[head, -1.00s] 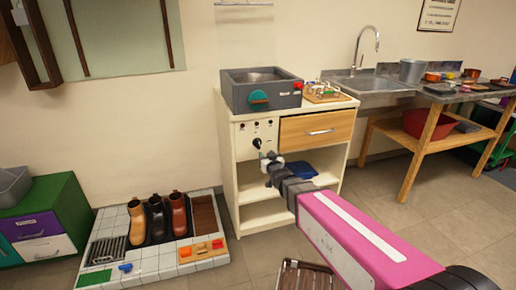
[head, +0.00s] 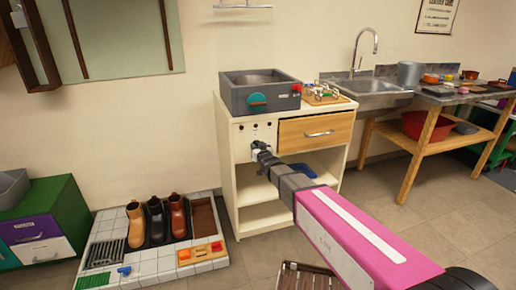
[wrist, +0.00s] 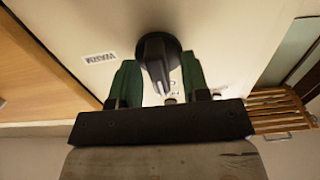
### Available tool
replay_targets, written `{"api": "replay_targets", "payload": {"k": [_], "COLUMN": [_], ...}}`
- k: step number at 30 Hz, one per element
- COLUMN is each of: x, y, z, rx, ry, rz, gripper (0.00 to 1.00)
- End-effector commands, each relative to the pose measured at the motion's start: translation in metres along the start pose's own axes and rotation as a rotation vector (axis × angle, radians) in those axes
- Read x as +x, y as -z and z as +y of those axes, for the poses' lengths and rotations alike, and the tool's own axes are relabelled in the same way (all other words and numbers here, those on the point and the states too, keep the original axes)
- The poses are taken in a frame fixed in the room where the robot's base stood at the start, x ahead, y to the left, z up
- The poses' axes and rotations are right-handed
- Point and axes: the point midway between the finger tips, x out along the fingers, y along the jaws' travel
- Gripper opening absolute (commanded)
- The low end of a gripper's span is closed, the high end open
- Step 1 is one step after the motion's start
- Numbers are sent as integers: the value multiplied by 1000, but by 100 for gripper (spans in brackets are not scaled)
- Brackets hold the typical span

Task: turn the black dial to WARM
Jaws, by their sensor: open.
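The black dial (wrist: 157,50) is on the pale front panel of the cabinet, its raised grip pointing toward the bottom of the wrist view. My gripper (wrist: 159,72) is open, with one green finger on each side of the dial's grip. A gap shows on both sides, so the fingers do not look pressed on it. The WARM label (wrist: 99,57) is upside down to the left of the dial. Other marks below the dial are partly hidden by the gripper. In the head view, my gripper (head: 260,148) is at the panel and covers the dial.
The white cabinet (head: 236,185) has a wooden drawer (head: 316,132) right of the panel and open shelves below. A grey basin unit (head: 240,97) with a teal knob stands on top. A tiled tray (head: 150,265) with boots lies on the floor to the left.

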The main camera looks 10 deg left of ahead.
Motion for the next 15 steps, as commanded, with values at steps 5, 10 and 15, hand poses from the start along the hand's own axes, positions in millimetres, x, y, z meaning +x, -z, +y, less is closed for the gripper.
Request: {"api": "replay_targets", "payload": {"k": [5,10,15], "x": [-1,-1,-1], "y": [0,0,0], "z": [0,0,0], "rx": [0,0,5], "ry": [0,0,0], "rz": [0,0,0], "gripper": [33,0,0]}}
